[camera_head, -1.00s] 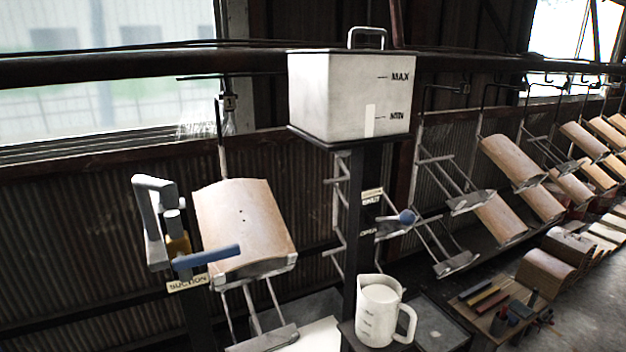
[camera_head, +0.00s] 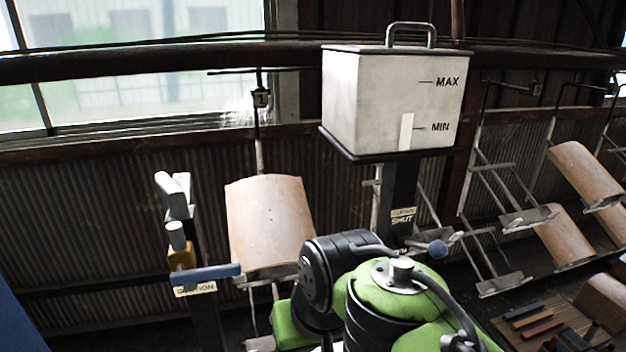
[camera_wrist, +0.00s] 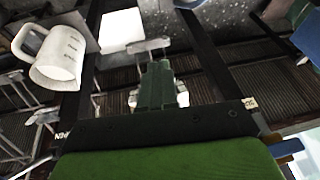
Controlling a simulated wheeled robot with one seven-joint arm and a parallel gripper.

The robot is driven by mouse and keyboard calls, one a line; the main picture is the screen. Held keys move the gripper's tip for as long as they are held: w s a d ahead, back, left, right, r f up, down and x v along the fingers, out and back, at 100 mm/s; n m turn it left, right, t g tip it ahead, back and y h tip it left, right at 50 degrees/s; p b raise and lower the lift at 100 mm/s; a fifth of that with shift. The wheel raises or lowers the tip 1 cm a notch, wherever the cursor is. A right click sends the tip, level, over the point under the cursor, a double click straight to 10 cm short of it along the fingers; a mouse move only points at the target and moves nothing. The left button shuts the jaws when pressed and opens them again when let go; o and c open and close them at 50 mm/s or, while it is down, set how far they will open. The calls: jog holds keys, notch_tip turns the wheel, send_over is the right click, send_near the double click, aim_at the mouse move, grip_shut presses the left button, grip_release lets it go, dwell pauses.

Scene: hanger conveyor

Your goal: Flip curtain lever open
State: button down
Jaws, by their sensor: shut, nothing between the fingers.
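The curtain lever's blue ball knob (camera_head: 437,249) sticks out to the right of the dark post (camera_head: 398,185), below the label reading SHUT (camera_head: 403,216). The lower label and part of the lever's rod are hidden behind my green and black arm. My gripper is hidden in the head view. In the wrist view my dark green gripper (camera_wrist: 156,75) is shut with nothing held. I cannot make out the knob in the wrist view, nor whether the gripper touches the lever.
A white tank (camera_head: 390,100) marked MAX and MIN sits on the post's top. A blue-handled lever (camera_head: 207,273) labelled SUCTION stands at left. A curved wooden panel (camera_head: 270,225) hangs between them. A white jug (camera_wrist: 60,58) shows in the wrist view.

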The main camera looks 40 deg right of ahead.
jog(key=d+r+m+g+p, duration=0.3)
jog(key=d+r+m+p, duration=0.5)
jog(key=d+r, duration=0.6)
notch_tip(320, 180, up, 12)
jog(key=f+m+g+h+p, duration=0.1)
jog(key=m+g+p, duration=0.4)
jog(key=m, duration=0.7)
send_over(422, 244)
jog(key=a, duration=0.1)
jog(key=t, duration=0.1)
jog(key=shift+n, duration=0.3)
jog(key=shift+w+a+f+b+x, duration=0.15)
jog(key=shift+a+b+x, duration=0.15)
jog(key=shift+x, duration=1.95)
jog(key=shift+w+a+b+x, duration=0.15)
jog(key=shift+a+b+x, duration=0.15)
jog(key=shift+x, duration=1.95)
jog(key=shift+w+a+f+b+x, duration=0.15)
jog(key=shift+b+x, duration=0.25)
jog(key=shift+x, duration=1.85)
jog(key=shift+r, duration=0.1)
jog(key=shift+a+b, duration=0.1)
jog(key=shift+b, duration=0.2)
